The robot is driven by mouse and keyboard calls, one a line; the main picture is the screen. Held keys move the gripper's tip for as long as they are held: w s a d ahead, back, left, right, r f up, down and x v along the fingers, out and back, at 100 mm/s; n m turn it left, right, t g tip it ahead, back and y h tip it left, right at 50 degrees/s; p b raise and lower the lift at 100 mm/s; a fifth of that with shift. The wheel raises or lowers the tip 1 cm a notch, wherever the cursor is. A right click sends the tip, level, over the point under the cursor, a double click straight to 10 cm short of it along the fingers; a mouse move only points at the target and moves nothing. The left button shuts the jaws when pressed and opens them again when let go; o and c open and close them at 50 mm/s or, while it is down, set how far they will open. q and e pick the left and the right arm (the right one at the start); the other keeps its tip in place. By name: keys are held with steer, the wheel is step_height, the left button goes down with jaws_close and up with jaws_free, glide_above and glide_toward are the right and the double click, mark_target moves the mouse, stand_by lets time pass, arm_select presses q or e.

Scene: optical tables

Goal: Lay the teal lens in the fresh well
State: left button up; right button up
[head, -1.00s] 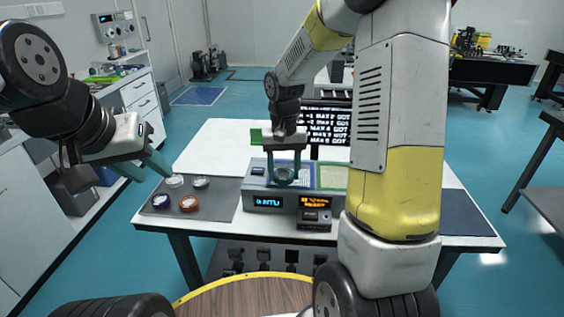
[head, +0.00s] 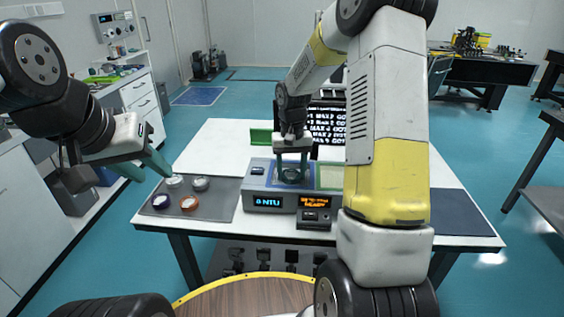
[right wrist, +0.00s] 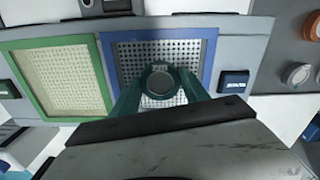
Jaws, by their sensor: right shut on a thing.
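My right gripper (head: 292,175) is shut on a round lens with a dark teal rim, shown in the right wrist view (right wrist: 160,82). It holds the lens over the blue-framed perforated well (right wrist: 203,62) of a grey device (head: 345,201). I cannot tell whether the lens touches the well floor. A green-framed well (right wrist: 103,82) with a cream mesh lies beside it; its frame is partly hidden by my arm in the head view. No label marking either well as fresh is readable. My left gripper (head: 143,168) is open and empty, left of the table.
A grey mat (head: 222,209) at the table's left holds several small round pieces, including a purple one (head: 161,202) and an orange one (head: 189,203). A box with an orange display (head: 316,216) stands at the device's front. A monitor (head: 328,121) stands behind. White tabletop (head: 225,140) is clear at back left.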

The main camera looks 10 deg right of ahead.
mark_target(291, 175)
steer(key=o, duration=1.4)
steer(key=shift+f, duration=0.1)
step_height(291, 175, up, 12)
steer(key=s+r+t, duration=0.3)
steer(key=s+r, duration=0.6)
steer(key=s, duration=0.1)
steer(key=s+a+n+t+y, duration=0.1)
steer(key=s+a+t+y, duration=0.1)
steer(key=s, duration=1.2)
steer(key=shift+r+n+t, duration=0.3)
steer(key=shift+r+t, duration=0.1)
steer(key=shift+t, duration=0.2)
steer(key=shift+a, duration=0.1)
steer(key=shift+c, duration=0.4)
